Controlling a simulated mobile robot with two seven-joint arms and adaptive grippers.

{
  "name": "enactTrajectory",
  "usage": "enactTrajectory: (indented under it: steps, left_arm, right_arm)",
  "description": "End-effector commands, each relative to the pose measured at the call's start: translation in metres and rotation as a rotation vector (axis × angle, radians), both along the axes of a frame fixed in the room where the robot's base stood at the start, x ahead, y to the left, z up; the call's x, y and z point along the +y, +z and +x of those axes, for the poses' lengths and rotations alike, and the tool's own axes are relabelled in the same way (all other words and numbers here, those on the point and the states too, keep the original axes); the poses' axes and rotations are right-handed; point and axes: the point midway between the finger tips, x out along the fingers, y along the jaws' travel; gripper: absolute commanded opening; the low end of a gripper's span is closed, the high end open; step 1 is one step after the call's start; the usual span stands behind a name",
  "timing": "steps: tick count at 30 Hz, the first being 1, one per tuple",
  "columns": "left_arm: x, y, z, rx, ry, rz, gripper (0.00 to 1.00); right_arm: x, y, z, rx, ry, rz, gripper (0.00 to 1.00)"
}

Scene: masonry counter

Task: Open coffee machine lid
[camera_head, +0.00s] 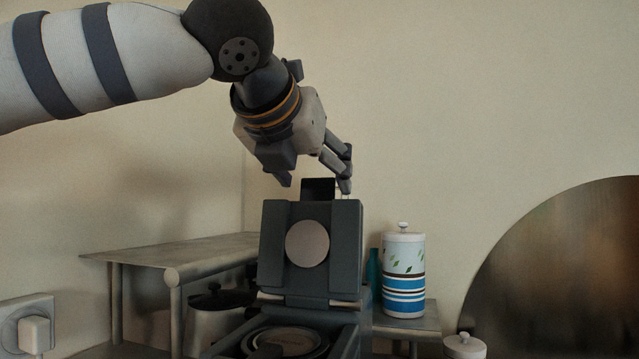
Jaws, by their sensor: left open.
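The coffee machine (364,330) is dark grey and stands at the lower middle of the head view. Its lid (340,235) is raised nearly upright, with a pale round disc (307,244) on the side facing me. A dark tab (318,188) sticks up from the lid's top edge. Below the lid, the round opening in the body (285,342) shows uncovered. My left gripper (315,184) is open and points down at the lid's top, with its fingertips on either side of the tab in the picture. I cannot tell whether it touches. My right gripper is out of view.
A striped lidded canister (404,275) and a teal bottle (374,270) stand right of the machine. A metal pot (217,318) sits at left under a small shelf (165,250). A large round board (570,275) leans at right. A wall socket (27,325) is at far left.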

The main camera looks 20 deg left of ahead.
Motion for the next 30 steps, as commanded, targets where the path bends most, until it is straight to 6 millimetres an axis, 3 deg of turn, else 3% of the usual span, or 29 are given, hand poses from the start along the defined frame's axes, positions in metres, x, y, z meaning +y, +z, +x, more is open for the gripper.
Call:
enactTrajectory:
  steps: [6,14,23,30]
  left_arm:
    - [-0.001,-0.012,0.027,0.000,-0.002,0.001,0.63]
    - [-0.001,-0.011,0.028,-0.003,-0.002,0.001,0.63]
    - [-0.001,-0.011,0.028,-0.003,-0.002,0.001,0.00]
    - [-0.001,-0.010,0.038,-0.022,0.001,0.001,0.00]
  right_arm:
    - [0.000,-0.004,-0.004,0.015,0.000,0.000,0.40]
    - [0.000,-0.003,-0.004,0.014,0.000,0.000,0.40]
    - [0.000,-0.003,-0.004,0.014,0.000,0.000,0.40]
    - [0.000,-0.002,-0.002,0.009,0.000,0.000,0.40]
